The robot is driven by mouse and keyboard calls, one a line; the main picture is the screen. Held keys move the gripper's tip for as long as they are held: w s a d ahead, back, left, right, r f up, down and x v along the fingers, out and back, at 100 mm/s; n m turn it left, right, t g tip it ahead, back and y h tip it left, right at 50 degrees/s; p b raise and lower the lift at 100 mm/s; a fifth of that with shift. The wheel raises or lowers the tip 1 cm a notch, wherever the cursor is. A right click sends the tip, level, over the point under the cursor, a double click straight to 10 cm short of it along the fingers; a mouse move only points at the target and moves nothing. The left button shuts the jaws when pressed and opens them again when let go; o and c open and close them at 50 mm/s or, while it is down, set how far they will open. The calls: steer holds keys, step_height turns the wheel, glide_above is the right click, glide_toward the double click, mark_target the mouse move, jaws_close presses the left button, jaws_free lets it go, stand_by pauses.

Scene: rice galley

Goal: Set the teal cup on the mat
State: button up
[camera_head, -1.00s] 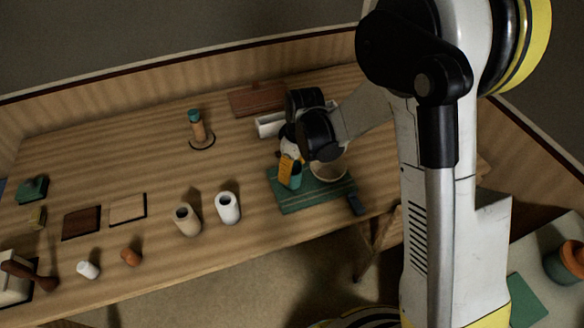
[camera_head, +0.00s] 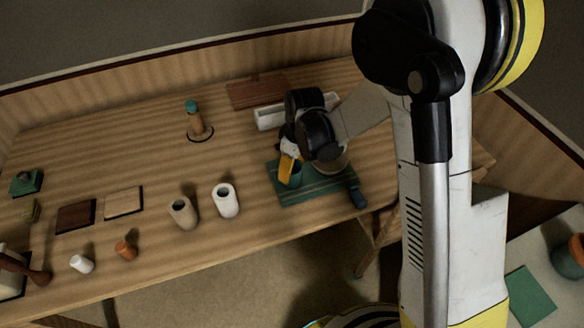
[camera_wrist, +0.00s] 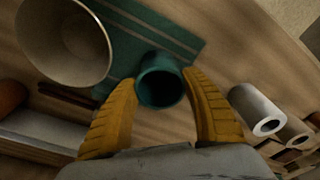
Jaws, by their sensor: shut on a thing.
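The teal cup (camera_wrist: 161,82) is between the two yellow fingers of my gripper (camera_wrist: 160,95) in the wrist view, its open mouth towards the camera. In the head view my gripper (camera_head: 289,166) is shut on the cup (camera_head: 295,177), over the left part of the green striped mat (camera_head: 315,191). The mat (camera_wrist: 178,38) also shows behind the cup in the wrist view. I cannot tell whether the cup's base touches the mat. A finger hides part of the cup in the head view.
A wide cream bowl (camera_wrist: 64,40) stands close beside the cup, partly behind my wrist in the head view. A white cup (camera_head: 226,201) and a tan cup (camera_head: 183,214) stand left of the mat.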

steer(key=shift+f+b, duration=0.3)
steer(key=shift+f, duration=0.05)
steer(key=o, duration=1.5)
steer(key=shift+r, duration=0.1)
steer(key=r, duration=0.8)
steer(key=d+r, duration=0.1)
steer(key=r, duration=0.2)
steer(key=shift+s+d+r, duration=0.1)
steer(key=shift+s+r, duration=0.3)
